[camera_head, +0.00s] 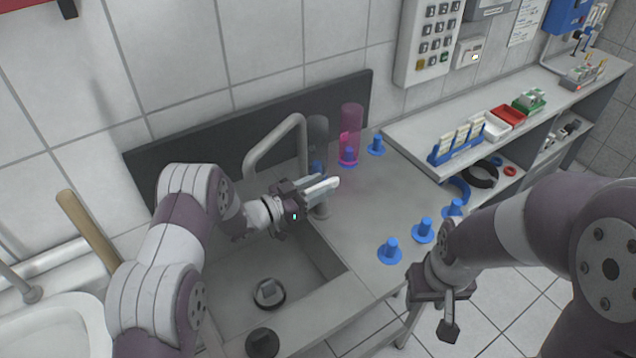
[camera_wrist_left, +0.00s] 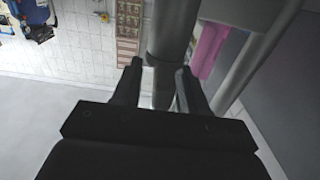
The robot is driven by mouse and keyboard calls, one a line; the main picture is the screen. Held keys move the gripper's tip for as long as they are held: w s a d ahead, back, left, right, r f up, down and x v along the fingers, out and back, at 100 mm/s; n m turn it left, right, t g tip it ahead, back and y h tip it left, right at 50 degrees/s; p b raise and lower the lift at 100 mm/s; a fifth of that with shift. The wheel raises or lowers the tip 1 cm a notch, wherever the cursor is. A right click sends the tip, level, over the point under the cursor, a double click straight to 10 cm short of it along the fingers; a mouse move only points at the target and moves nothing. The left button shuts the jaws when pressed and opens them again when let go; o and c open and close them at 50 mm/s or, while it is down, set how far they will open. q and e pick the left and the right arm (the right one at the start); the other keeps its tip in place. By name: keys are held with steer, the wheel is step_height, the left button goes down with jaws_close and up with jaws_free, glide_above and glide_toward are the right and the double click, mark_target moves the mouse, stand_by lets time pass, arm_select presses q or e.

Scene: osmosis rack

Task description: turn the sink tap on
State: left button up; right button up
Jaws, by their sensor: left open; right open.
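The grey sink tap (camera_head: 275,137) has an arched spout over the sink (camera_head: 312,258). My left gripper (camera_head: 325,187) is at the right side of the tap, above the sink's back right corner, and hides part of the tap. In the left wrist view my left gripper (camera_wrist_left: 160,78) is open, with a grey upright cylinder (camera_wrist_left: 172,35) at and between its fingertips. The cylinder looks like part of the tap; I cannot tell whether the fingers touch it. My right gripper (camera_head: 443,308) is open and empty, low in front of the counter.
Several blue stands (camera_head: 390,250) are on the counter right of the sink. A blue rack (camera_head: 458,143) sits on the shelf. A wooden handle (camera_head: 85,228) leans at left.

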arm_select(q)
steer(key=shift+d, duration=0.15)
steer(key=shift+w, duration=0.15)
jaws_close()
steer(key=shift+w+f+m+g+h+b, duration=0.1)
steer(key=shift+f+m+g+h+b, duration=0.3)
steer(key=shift+b, duration=0.45)
steer(key=m+g+h+b, duration=0.1)
steer(key=m+g+b, duration=0.1)
steer(key=g+b, duration=0.1)
steer(key=m+g+h+b, duration=0.1)
steer(key=m+g+b, duration=0.1)
steer(key=g+b, duration=0.1)
steer(key=shift+w, duration=0.1)
steer(key=shift+r+m+g+b, duration=0.2)
steer(key=shift+m+g+b, duration=0.5)
steer(key=shift+g+b, duration=0.3)
steer(key=shift+r+g, duration=0.15)
steer(key=shift+g, duration=0.25)
steer(key=shift+r, duration=0.1)
